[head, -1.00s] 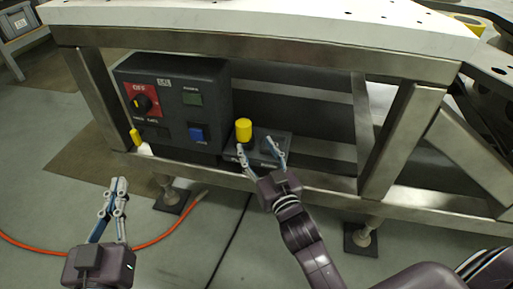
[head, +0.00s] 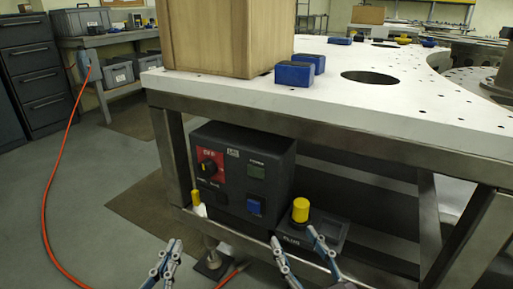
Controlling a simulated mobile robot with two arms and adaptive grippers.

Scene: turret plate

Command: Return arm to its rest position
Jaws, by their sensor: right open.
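My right gripper (head: 294,237) is at the bottom of the head view, open, with its two fingers spread apart. It is in front of the small dark box, just below the yellow cylinder (head: 300,209), which stands upright on that box. Nothing shows between its fingers. My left gripper (head: 172,251) is further left at the bottom edge, its fingertips close together with nothing visible in them. The arms behind both grippers are mostly cut off by the bottom edge.
A black control box (head: 240,178) with a red switch panel and blue button sits under the white-topped table (head: 400,85). An orange hose (head: 54,190) lies on the floor at left.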

